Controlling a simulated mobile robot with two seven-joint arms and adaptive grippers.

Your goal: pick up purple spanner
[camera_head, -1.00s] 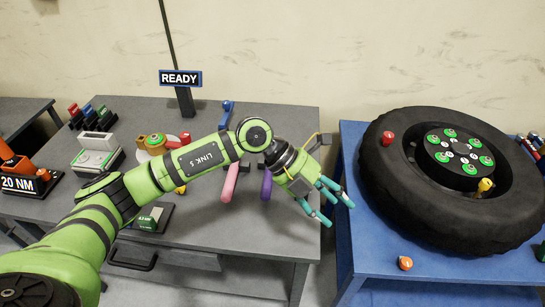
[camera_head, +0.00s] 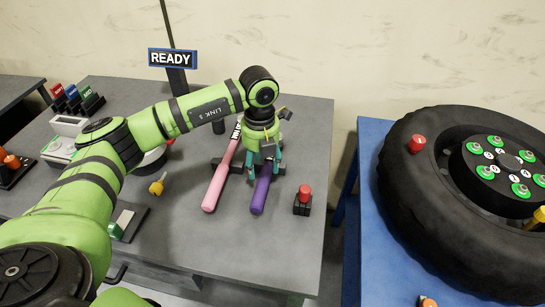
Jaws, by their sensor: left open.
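The purple spanner (camera_head: 262,189) lies on the grey table beside a pink one, its handle toward the table's front. Its far part is hidden behind my gripper. My left gripper (camera_head: 265,176) points down over the purple spanner, with its teal fingers apart on either side of the handle. I cannot tell whether the fingers touch it. My right gripper is not in view.
The pink spanner (camera_head: 218,183) lies close on the left. A small black block with a red top (camera_head: 303,199) stands just right. A yellow piece (camera_head: 158,185) lies left. The READY sign (camera_head: 173,58) stands behind. A blue table (camera_head: 372,235) with a large tyre (camera_head: 420,190) is at right.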

